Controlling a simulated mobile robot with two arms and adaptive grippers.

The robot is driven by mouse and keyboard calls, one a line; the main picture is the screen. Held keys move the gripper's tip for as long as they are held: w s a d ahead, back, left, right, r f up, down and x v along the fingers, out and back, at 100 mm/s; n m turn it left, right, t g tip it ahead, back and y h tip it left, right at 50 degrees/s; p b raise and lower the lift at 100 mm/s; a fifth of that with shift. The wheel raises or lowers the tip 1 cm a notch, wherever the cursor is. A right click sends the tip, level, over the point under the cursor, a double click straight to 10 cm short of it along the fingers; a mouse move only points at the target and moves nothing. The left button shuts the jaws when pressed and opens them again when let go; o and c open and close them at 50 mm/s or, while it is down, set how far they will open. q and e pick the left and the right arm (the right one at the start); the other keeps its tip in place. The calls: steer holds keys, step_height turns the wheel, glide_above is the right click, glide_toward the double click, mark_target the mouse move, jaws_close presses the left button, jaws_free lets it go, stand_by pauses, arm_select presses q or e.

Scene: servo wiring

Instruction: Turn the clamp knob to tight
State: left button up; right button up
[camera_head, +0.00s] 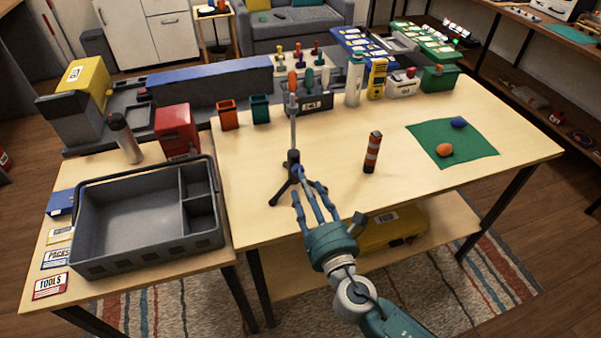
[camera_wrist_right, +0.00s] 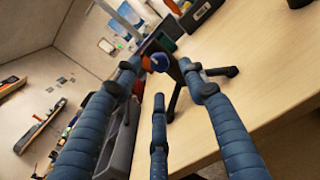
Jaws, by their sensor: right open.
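A stand with a grey pole (camera_head: 293,132) and black tripod legs stands near the front edge of the table. A small blue clamp knob (camera_head: 297,170) sits low on it; in the right wrist view the knob (camera_wrist_right: 159,62) shows blue with an orange part beside it. My right gripper (camera_head: 312,190) is open, its fingers reaching towards the knob from the front right. In the right wrist view the spread fingers (camera_wrist_right: 160,80) surround the knob's place in the picture, with no clear contact. The knob's exact setting cannot be read. My left gripper is out of view.
A grey open tray (camera_head: 130,245) stands left of the stand. A red-banded cylinder (camera_head: 372,152) stands upright to the right. A green mat (camera_head: 470,150) holds an orange and a blue piece. Bins and bottles line the back; the table between is clear.

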mark_target(298, 171)
steer(key=x, duration=0.5)
steer(key=shift+w+a, duration=0.1)
steer(key=shift+w, duration=0.05)
jaws_close()
